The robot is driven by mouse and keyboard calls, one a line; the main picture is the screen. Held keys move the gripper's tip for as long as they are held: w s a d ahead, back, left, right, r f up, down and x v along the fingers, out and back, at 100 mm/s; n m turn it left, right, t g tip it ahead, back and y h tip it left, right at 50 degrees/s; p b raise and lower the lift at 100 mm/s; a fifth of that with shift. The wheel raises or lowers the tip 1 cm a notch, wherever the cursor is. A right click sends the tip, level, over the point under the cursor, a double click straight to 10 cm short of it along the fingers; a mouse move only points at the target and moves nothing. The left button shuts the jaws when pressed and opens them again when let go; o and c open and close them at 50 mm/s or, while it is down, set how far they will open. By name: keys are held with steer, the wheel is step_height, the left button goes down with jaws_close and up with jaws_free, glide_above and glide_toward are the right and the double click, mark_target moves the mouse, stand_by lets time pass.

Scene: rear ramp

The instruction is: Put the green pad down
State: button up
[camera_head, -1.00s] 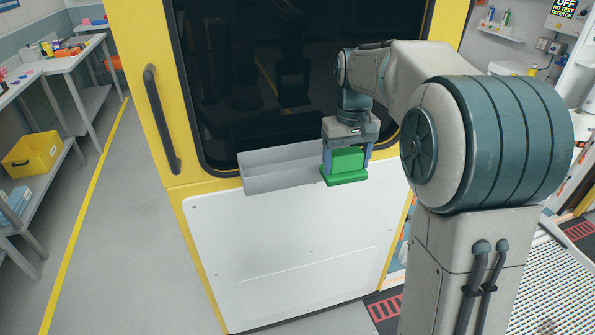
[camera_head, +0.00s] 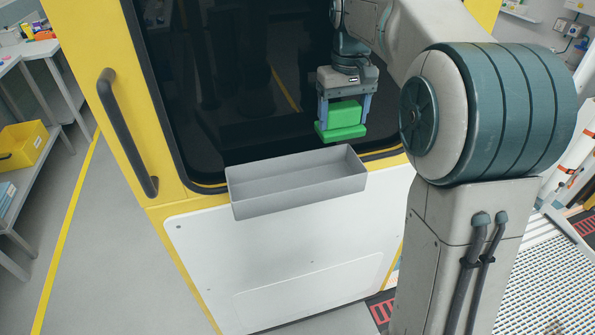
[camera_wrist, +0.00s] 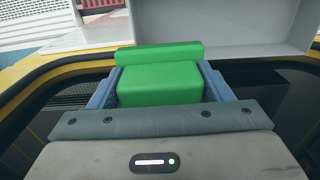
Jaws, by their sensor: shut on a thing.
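The green pad (camera_head: 343,118) is a block with a wider flat slab along its lower end. My gripper (camera_head: 343,112) points down and is shut on it, with one blue-grey finger on each side. The pad hangs in the air in front of the dark window, above the right part of the grey tray (camera_head: 290,197). In the wrist view the pad (camera_wrist: 160,84) sits between both fingers, its wider slab beyond the fingertips. The grey tray wall also shows beyond it in the wrist view (camera_wrist: 215,25).
The grey open tray is fixed on the front of the yellow-framed machine (camera_head: 160,110), above a white panel (camera_head: 300,255); its visible inside looks empty. A black door handle (camera_head: 128,135) stands out at left. A yellow bin (camera_head: 22,146) sits on a shelf at far left.

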steer(key=s+a+f, duration=0.2)
steer(key=a, duration=0.1)
steer(key=s+a+f+p, duration=0.1)
steer(key=s+a+f, duration=0.1)
steer(key=a, duration=0.1)
steer(key=s+a+f, duration=0.2)
steer(key=a, duration=0.1)
steer(key=shift+a+f, duration=0.3)
steer(key=shift+a, duration=0.05)
steer(key=shift+f+p, duration=0.6)
steer(key=shift+f, duration=1.45)
steer(key=shift+f, duration=0.1)
steer(key=o, duration=0.9)
step_height(320, 180, up, 12)
steer(key=s+d+f+m+t, duration=0.1)
steer(key=s+d+f, duration=0.1)
steer(key=s+d, duration=0.2)
steer(key=s+d+f+m+t, duration=0.1)
steer(key=s+d+f, duration=0.2)
steer(key=s+d, duration=0.2)
steer(key=s+d+f+m+t, duration=0.1)
steer(key=s+d+f, duration=0.2)
steer(key=s, duration=0.6)
steer(key=shift+s+d+f+b, duration=0.1)
steer(key=shift+s+d+b, duration=0.1)
steer(key=shift+d, duration=0.3)
steer(key=shift+s+d+f+b, duration=0.1)
steer(key=shift+s+d+b, duration=0.1)
steer(key=shift+d, duration=0.25)
